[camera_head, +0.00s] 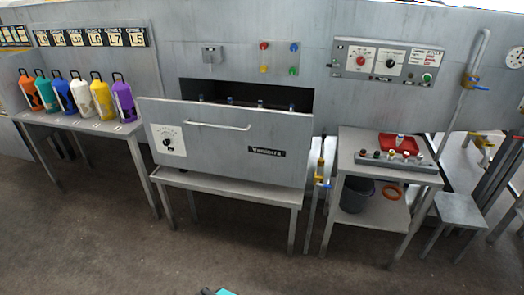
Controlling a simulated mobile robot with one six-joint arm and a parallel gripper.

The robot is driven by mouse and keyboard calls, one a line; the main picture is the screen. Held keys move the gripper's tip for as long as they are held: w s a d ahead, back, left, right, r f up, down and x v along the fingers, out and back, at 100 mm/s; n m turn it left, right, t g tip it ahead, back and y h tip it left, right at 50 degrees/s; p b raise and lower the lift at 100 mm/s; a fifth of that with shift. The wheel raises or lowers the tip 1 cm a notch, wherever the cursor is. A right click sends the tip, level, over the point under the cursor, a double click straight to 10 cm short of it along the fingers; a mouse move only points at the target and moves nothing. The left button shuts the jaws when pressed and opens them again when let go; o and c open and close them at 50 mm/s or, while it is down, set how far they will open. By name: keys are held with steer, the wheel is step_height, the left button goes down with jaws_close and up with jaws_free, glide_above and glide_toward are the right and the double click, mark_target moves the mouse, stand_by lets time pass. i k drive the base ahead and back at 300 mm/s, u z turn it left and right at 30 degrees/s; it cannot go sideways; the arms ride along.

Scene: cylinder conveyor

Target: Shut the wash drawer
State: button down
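The wash drawer (223,143) is a grey metal front with a horizontal bar handle (218,126), a dial at its left and a dark label plate at its right. It stands out from a dark opening (290,97) in the grey wall unit, above a metal table. Tops of several small dark-blue parts show behind its upper edge; the drawer's inside is otherwise hidden. A small dark and teal piece, probably the tip of my gripper (216,292), shows at the bottom edge, well below and in front of the drawer. Its fingers cannot be made out.
Several coloured cylinders (77,96) stand on a table at the left. A shelf table (392,172) with a red tray (400,143) and a dark bucket (356,196) stands right of the drawer. A low stool (459,209) is farther right. The floor (235,250) in front is clear.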

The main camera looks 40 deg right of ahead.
mark_target(269, 145)
steer(key=i, duration=1.6)
steer(key=u, duration=0.05)
